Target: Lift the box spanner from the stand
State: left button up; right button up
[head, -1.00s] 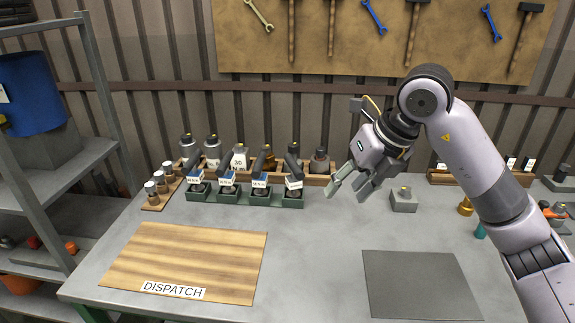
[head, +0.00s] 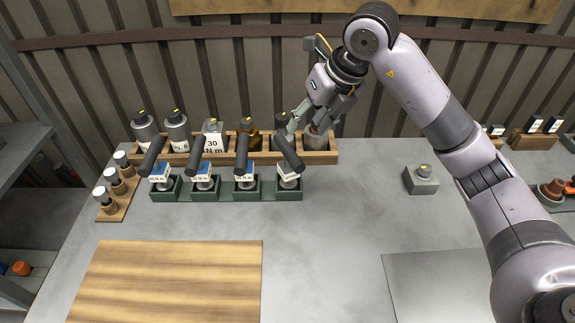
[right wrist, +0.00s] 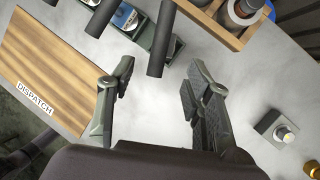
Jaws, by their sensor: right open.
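Several dark tubular tools with white-blue tags lean in a green stand (head: 224,194); I cannot tell which is the box spanner. In the right wrist view nothing shows between the open fingers (right wrist: 158,80); a dark tube end (right wrist: 157,67) lies just beyond, with the green stand (right wrist: 150,36) behind. The left gripper is out of view.
A wooden rack (head: 322,158) of bottles stands behind the green stand. A small wooden rack (head: 112,209) is at left. A grey block (head: 421,183) with a knob sits to the right. A wooden board (head: 170,285) lies in front; the table between is clear.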

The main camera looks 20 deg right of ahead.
aim_at(290, 149)
jog(key=p+x, duration=0.1)
jog(key=x, duration=0.6)
jog(key=shift+w, duration=0.15)
jog(key=shift+w+f, duration=0.1)
jog(key=shift+f, duration=0.25)
jog(key=shift+w+a+f+p, duration=0.1)
jog(key=shift+a+f+p, duration=0.05)
jog(key=shift+f+p, duration=0.2)
jog(key=p+x, duration=0.1)
jog(key=x, duration=0.2)
jog(key=shift+w+f, duration=0.15)
jog(key=shift+f, duration=0.15)
jog(key=shift+w+a+f, duration=0.1)
jog(key=shift+w+f, duration=0.05)
jog(key=shift+f, duration=0.2)
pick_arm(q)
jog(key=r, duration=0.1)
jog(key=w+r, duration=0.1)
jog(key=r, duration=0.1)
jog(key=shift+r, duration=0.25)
pick_arm(e)
jog(key=shift+c, duration=0.7)
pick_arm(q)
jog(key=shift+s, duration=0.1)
pick_arm(e)
grip_shut()
